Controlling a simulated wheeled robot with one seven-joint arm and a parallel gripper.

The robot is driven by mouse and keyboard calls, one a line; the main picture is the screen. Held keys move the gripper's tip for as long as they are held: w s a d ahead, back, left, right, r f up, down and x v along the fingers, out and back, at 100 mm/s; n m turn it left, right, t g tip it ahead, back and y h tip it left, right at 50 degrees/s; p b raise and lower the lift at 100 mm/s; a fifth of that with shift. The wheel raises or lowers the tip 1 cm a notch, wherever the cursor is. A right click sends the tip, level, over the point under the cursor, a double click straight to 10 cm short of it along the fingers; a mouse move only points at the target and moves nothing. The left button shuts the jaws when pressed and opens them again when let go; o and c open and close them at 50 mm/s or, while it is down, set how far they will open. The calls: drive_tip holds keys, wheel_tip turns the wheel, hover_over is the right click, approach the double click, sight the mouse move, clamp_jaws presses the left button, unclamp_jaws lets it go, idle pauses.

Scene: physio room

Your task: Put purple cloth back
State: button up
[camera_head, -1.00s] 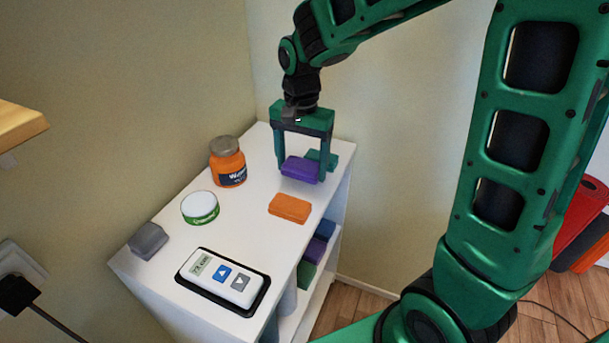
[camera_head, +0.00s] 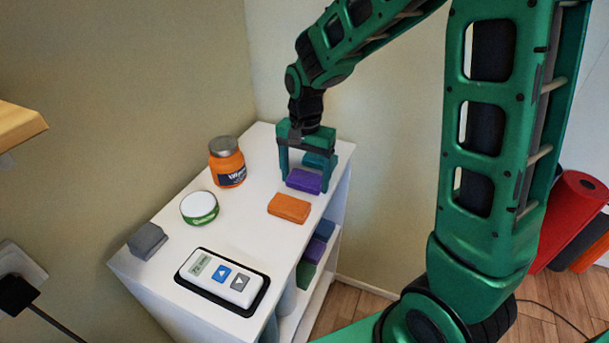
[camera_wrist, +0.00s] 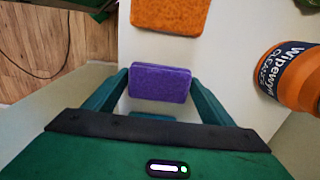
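The purple cloth (camera_head: 303,181) is a small folded block at the far right of the white shelf top, between the orange cloth (camera_head: 289,208) in front and a teal cloth (camera_head: 319,160) behind. It appears to rest on the surface. My gripper (camera_head: 305,181) points down, with one finger at each end of the purple cloth. In the wrist view the purple cloth (camera_wrist: 160,82) fills the space between the fingertips (camera_wrist: 160,76), with no clear gap at either side. The teal cloth is partly hidden behind my gripper.
The white shelf unit (camera_head: 238,205) also holds an orange jar (camera_head: 228,168), a green-and-white tin (camera_head: 199,208), a grey block (camera_head: 147,241) and a remote in a black tray (camera_head: 262,296). More folded cloths (camera_head: 314,250) lie on the lower shelf. Walls stand close behind and left.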

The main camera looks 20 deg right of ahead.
sight(305, 177)
drive_tip(key=shift+o, duration=1.2)
wheel_tip(305, 177, up, 12)
drive_tip(key=s+d+f+n, duration=0.1)
drive_tip(key=s+d+f, duration=0.1)
drive_tip(key=s+d, duration=0.7)
drive_tip(key=s+d+f+n, duration=0.1)
drive_tip(key=s+d, duration=0.7)
drive_tip(key=s, duration=0.9)
drive_tip(key=shift+s+d+f+n, duration=0.15)
drive_tip(key=shift+d+f+n, duration=0.2)
drive_tip(key=shift+f, duration=0.2)
